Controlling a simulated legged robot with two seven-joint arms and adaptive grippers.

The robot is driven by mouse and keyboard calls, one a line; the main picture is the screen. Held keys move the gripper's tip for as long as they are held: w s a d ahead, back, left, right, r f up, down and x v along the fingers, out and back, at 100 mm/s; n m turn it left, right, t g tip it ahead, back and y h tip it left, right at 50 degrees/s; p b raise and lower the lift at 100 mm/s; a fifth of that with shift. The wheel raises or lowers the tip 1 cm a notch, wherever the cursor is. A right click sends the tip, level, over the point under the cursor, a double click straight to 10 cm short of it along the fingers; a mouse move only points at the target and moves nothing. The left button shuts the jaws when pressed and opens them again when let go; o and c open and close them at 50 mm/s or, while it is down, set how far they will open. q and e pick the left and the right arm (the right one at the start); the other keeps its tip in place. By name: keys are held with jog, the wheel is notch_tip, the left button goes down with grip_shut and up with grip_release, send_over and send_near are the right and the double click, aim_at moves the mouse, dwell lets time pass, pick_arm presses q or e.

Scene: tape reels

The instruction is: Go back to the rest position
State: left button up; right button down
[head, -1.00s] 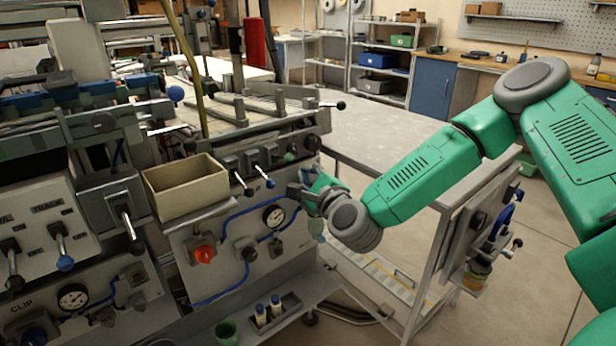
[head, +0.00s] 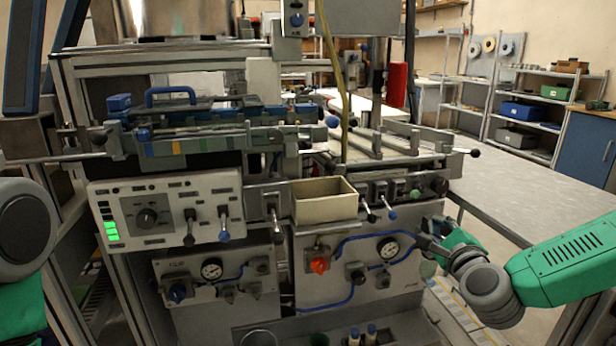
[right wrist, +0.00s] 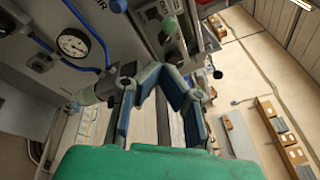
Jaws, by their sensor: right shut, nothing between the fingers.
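My right gripper (head: 424,238) is in front of the lower right panel of the machine (head: 340,262), just right of a round gauge (head: 388,248). Its arm comes in from the right edge. In the right wrist view the fingers (right wrist: 160,74) meet at their tips with nothing held between them. The gauge (right wrist: 73,43) and blue tubing show at upper left there. My left arm shows only as a dark joint and a green link at the left edge of the head view; its gripper is out of view.
Levers (head: 388,210) stick out above the right gripper. A beige open bin (head: 324,200) sits on the machine front. A grey-topped table (head: 530,185) stands to the right. Shelves (head: 527,110) with boxes stand behind it. Floor shows at lower right.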

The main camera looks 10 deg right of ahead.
jog(key=s+a+f+n+g+y, duration=0.35)
jog(key=s+a+f+n, duration=0.35)
jog(key=f, duration=0.3)
jog(key=s+a+f+n+g+y, duration=0.2)
jog(key=s+a+f+n+g, duration=0.2)
jog(key=s+a+f+n, duration=0.45)
jog(key=s+d+f+n+g+h, duration=0.1)
jog(key=s+d+f+n+g, duration=0.1)
jog(key=s, duration=0.5)
jog(key=s+d+f+n+g+h, duration=0.1)
jog(key=s+d+f+n+g, duration=0.1)
jog(key=s+f+n+g, duration=0.2)
jog(key=s+d+f+n+g+h, duration=0.1)
jog(key=s+d+f+n+g, duration=0.2)
jog(key=s, duration=0.9)
notch_tip(320, 180, down, 3)
jog(key=n, duration=0.3)
jog(key=shift+d+f, duration=0.1)
jog(key=shift+d, duration=0.05)
jog(key=shift+w, duration=0.1)
